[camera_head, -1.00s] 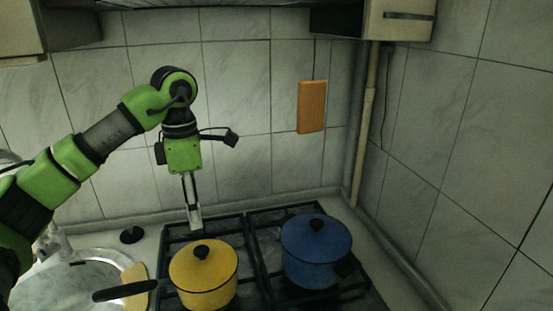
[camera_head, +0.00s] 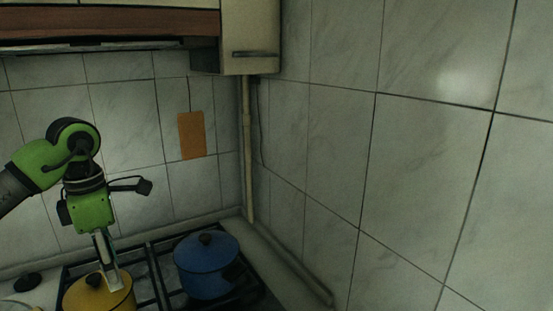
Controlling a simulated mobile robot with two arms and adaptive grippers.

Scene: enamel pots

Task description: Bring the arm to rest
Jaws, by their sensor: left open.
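My left arm comes in from the left, green and black, and bends down at the wrist. My left gripper (camera_head: 112,284) points down at the yellow pot's lid and overlaps it in the picture; I cannot tell whether it touches. The gripper is open and nothing shows between its fingers. The yellow pot (camera_head: 90,299) with a black lid knob stands on the stove at the bottom left, cut off by the frame's edge. My right gripper is not in view.
A blue pot (camera_head: 205,268) with a dark knob stands on the stove (camera_head: 148,285) to the right. An orange board (camera_head: 192,135) hangs on the tiled wall. A cabinet (camera_head: 250,38) and a hood (camera_head: 90,46) are above. A pipe (camera_head: 247,150) runs down the corner.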

